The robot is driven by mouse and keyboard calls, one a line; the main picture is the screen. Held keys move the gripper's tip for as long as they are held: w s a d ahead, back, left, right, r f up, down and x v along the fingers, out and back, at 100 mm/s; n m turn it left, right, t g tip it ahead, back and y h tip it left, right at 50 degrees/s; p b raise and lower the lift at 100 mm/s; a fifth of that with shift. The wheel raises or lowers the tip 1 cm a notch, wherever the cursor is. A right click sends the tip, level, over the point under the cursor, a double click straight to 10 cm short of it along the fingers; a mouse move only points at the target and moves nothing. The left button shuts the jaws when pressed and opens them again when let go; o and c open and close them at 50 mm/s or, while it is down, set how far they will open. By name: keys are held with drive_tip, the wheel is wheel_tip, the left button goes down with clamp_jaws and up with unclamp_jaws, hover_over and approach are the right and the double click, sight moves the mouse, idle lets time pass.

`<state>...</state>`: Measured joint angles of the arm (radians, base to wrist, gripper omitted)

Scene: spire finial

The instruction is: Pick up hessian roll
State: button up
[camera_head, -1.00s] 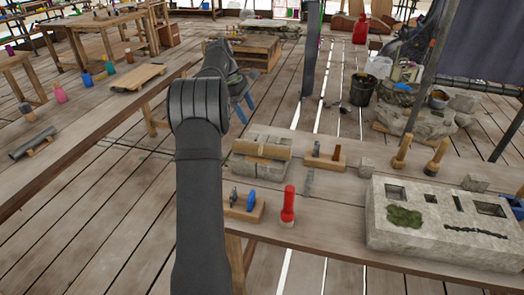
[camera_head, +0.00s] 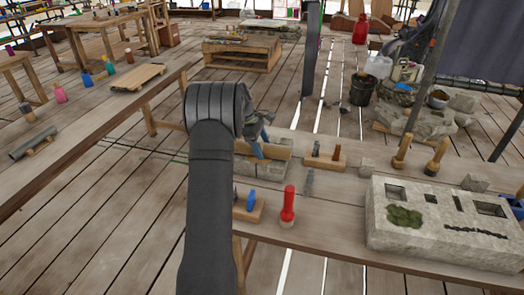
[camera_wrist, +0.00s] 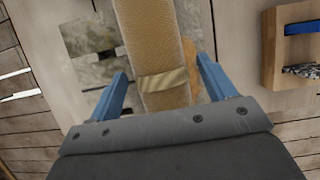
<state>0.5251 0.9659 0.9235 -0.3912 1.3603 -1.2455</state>
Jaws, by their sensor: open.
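The hessian roll (camera_wrist: 150,40) is a tan woven cylinder with a paler band round it. In the wrist view it runs from the top edge down between the two blue fingers. In the head view the roll (camera_head: 276,153) lies on grey stone blocks (camera_head: 250,168) on the near bench, its left part hidden by my arm. My gripper (camera_wrist: 163,70) is open, with one finger on each side of the roll and visible gaps to it. In the head view my gripper (camera_head: 260,146) is over the roll; the height between them is hard to judge.
A wooden block with a blue-handled tool (camera_head: 250,203) and a red torch-like object (camera_head: 288,205) stand near the front edge. Another wooden holder (camera_head: 325,158) is right of the roll. A large carved stone (camera_head: 440,230) fills the right of the bench.

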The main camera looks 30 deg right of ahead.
drive_tip(key=shift+f, duration=0.2)
drive_tip(key=c, duration=1.2)
drive_tip(key=shift+r, duration=0.1)
drive_tip(key=shift+c, duration=0.2)
